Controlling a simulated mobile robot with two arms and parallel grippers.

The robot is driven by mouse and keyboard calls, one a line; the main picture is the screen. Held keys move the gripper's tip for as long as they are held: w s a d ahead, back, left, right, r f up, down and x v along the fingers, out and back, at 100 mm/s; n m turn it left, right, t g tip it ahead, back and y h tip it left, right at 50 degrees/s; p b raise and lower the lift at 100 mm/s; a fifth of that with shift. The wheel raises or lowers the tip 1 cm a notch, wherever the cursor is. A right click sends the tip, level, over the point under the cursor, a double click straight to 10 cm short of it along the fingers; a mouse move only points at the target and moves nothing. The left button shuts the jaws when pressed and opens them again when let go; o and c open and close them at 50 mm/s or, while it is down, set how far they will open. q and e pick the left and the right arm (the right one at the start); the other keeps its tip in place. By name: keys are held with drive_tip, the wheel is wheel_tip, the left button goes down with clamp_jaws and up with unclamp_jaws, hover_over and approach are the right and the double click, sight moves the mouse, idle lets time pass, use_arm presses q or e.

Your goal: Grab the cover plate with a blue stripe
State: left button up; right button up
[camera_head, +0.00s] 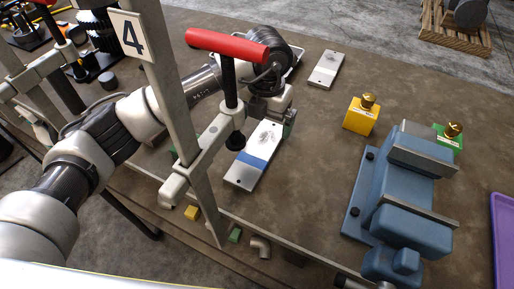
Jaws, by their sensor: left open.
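The cover plate with a blue stripe (246,174) lies flat on the brown table, left of the picture's middle. It is a light metal plate with a blue band across it and a dark smudge near its far end. My left arm comes in from the left, and its gripper (285,121) is at the far end of the plate, over or just beyond it. The jaws are open; their tips are partly hidden, and I cannot tell whether they touch the plate. My right gripper is not in view.
A red-handled clamp (228,47) on a grey post marked 4 stands in front of my left arm. A plain plate (327,69) lies farther back. A yellow block (361,116), a blue vise (400,195), a green block (449,137) and a purple tray (503,235) stand right.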

sight(264, 141)
use_arm(q)
wheel_tip(264, 141, down, 6)
drive_tip(key=shift+r+p, duration=0.1)
drive_tip(key=shift+p, duration=0.95)
drive_tip(key=shift+f, duration=0.25)
drive_tip(key=c, duration=1.3)
drive_tip(key=shift+r, duration=0.1)
drive_tip(key=shift+c, duration=0.2)
